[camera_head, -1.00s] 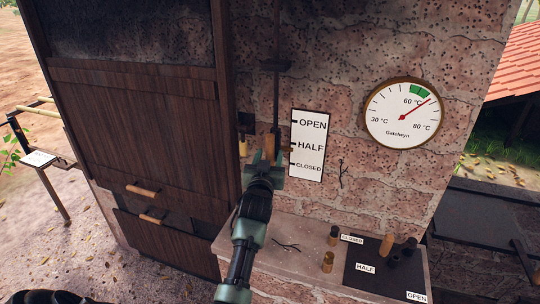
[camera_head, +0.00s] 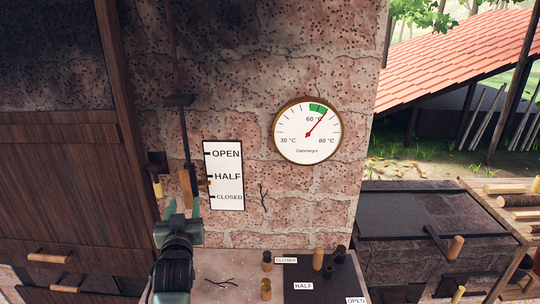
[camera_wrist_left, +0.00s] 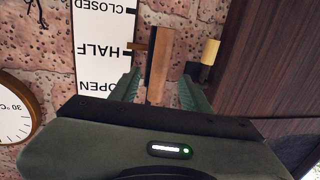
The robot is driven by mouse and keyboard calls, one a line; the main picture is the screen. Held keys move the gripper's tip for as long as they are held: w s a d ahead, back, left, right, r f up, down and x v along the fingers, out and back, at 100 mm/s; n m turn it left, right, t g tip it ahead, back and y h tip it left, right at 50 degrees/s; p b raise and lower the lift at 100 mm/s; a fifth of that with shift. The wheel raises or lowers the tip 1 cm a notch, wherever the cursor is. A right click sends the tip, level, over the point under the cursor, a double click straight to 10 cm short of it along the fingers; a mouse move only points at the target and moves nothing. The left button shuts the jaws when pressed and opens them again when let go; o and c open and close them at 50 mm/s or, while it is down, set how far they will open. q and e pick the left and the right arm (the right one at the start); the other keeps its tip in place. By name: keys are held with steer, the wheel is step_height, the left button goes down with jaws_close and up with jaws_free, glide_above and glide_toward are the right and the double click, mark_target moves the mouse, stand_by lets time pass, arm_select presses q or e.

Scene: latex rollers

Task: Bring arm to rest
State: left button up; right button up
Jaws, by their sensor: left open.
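My left gripper (camera_head: 183,208) is open in front of the brick wall, just below a wooden slider handle (camera_head: 185,187) on a dark vertical rod (camera_head: 184,130). In the left wrist view the open fingers (camera_wrist_left: 158,82) lie on either side of the handle's end (camera_wrist_left: 160,55), with gaps visible on both sides. The handle's pointer is near the HALF mark of the white OPEN/HALF/CLOSED sign (camera_head: 226,162). My right gripper is not in view.
A round temperature gauge (camera_head: 308,150) hangs to the right, its needle near the green band. A ledge below holds a dark board (camera_head: 322,285) with labels and several small cylinders. The dark wooden cabinet (camera_head: 50,170) is on the left. A dark-topped box (camera_head: 415,212) stands right.

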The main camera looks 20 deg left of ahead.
arm_select(q)
steer(key=s+d+f+m+g+h, duration=0.2)
steer(key=s+d+f+g, duration=0.15)
steer(key=s+f, duration=0.3)
steer(key=s+d+f+m+g+h, duration=0.1)
steer(key=s+d+f+g+h, duration=0.1)
steer(key=s+d+f, duration=0.5)
steer(key=s+d+f+m+g+h, duration=0.1)
steer(key=s+d+f+g, duration=0.2)
steer(key=s, duration=0.4)
steer(key=s+d+f+m+g+h, duration=0.2)
steer(key=s+f, duration=0.1)
steer(key=s, duration=0.5)
steer(key=s+d+f+m+g+h, duration=0.1)
steer(key=s+d+f+g, duration=0.2)
steer(key=s, duration=0.4)
step_height(320, 180, down, 28)
steer(key=s, duration=0.2)
steer(key=s+a+f+g+b, duration=0.1)
steer(key=s+a+f+g, duration=0.1)
steer(key=s+f, duration=1.3)
steer(key=shift+s+a+f, duration=0.4)
steer(key=shift+s+a, duration=0.15)
steer(key=shift+s, duration=0.25)
stand_by(0.8)
